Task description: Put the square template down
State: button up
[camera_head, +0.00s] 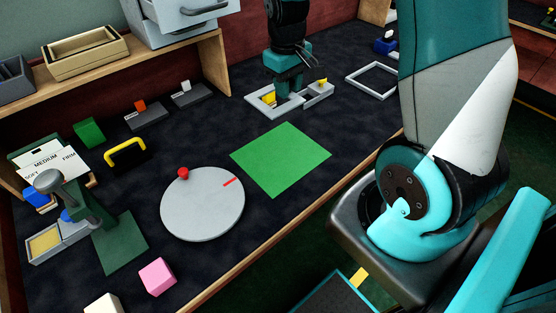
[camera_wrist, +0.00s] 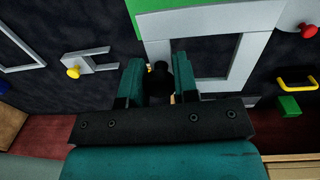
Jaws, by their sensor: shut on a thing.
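The square template (camera_head: 258,110) is a light grey frame with a square opening, beyond the green mat (camera_head: 281,158) in the head view. A small yellow part (camera_head: 268,97) shows at it. My gripper (camera_head: 288,88) points down over the template and is shut on it, though its fingers partly hide the grip. In the wrist view the template (camera_wrist: 210,85) lies right of my gripper (camera_wrist: 158,78), with a dark knob shape between the fingers. I cannot tell whether the template touches the table or hangs just above it.
A smaller grey piece with a yellow knob (camera_wrist: 75,72) lies close beside the template. A thin grey square frame (camera_head: 372,80) lies to the right. A grey disc (camera_head: 203,205) with a red knob is nearer. The green mat is bare.

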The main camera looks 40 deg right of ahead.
aim_at(290, 148)
jog(key=shift+s+d+r, duration=0.25)
jog(key=shift+d+r, duration=0.15)
jog(key=shift+r, duration=0.1)
jog(key=shift+s+d+f, duration=0.1)
jog(key=shift+f, duration=0.15)
notch_tip(290, 148, down, 19)
jog(key=shift+r+b, duration=0.1)
jog(key=shift+b, duration=0.45)
jog(key=o, duration=1)
